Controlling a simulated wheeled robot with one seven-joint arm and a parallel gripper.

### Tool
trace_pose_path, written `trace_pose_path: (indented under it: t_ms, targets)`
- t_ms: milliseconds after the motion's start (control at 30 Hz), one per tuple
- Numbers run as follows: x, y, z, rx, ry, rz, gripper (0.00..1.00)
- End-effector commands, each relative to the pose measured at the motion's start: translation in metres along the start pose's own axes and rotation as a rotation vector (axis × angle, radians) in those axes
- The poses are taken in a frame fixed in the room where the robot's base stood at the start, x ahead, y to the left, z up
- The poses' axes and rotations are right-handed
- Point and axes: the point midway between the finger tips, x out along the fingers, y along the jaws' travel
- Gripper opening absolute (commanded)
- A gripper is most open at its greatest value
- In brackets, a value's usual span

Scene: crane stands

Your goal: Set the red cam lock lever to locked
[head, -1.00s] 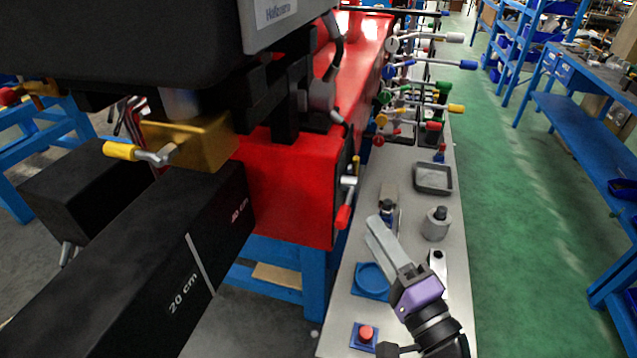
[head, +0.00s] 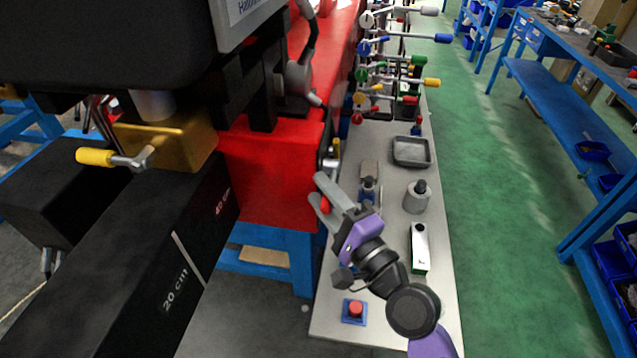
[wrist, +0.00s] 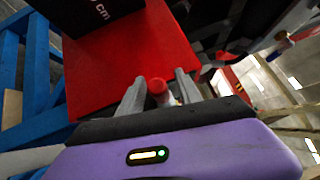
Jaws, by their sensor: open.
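The red cam lock lever (head: 326,205) is on the right end of the red beam; its red grip shows at my fingertips, while much of its metal arm is hidden in the head view. In the wrist view the red grip (wrist: 157,86) lies between my two fingers, with space on both sides. My gripper (head: 318,190) is open around the lever's grip and does not appear to hold it. The wrist view also shows my gripper's fingers (wrist: 157,88) spread in front of the red beam (wrist: 100,75).
A grey bench (head: 385,330) runs along the right, with a tray (head: 412,151), a round weight (head: 417,197) and a red button (head: 355,308) on it. Several coloured levers (head: 395,70) stick out farther back. A yellow-handled lever (head: 95,157) is at left. The green floor is clear.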

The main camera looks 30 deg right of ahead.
Motion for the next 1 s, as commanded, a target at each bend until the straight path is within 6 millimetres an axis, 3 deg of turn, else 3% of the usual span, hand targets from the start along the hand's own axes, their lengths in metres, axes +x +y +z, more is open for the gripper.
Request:
trace_pose_path:
  t_ms: [133,433,667,1000]
  targets:
    - [0.0113,-0.0006,0.0003,0.001,-0.001,0.0,0.41]
    - [0.0135,0.0002,0.0002,0.0,0.0,0.0,0.41]
    - [0.0133,0.0002,0.0001,0.0,0.0,0.0,0.0]
    - [0.0132,0.0002,0.0001,0.0,0.0,0.0,0.0]
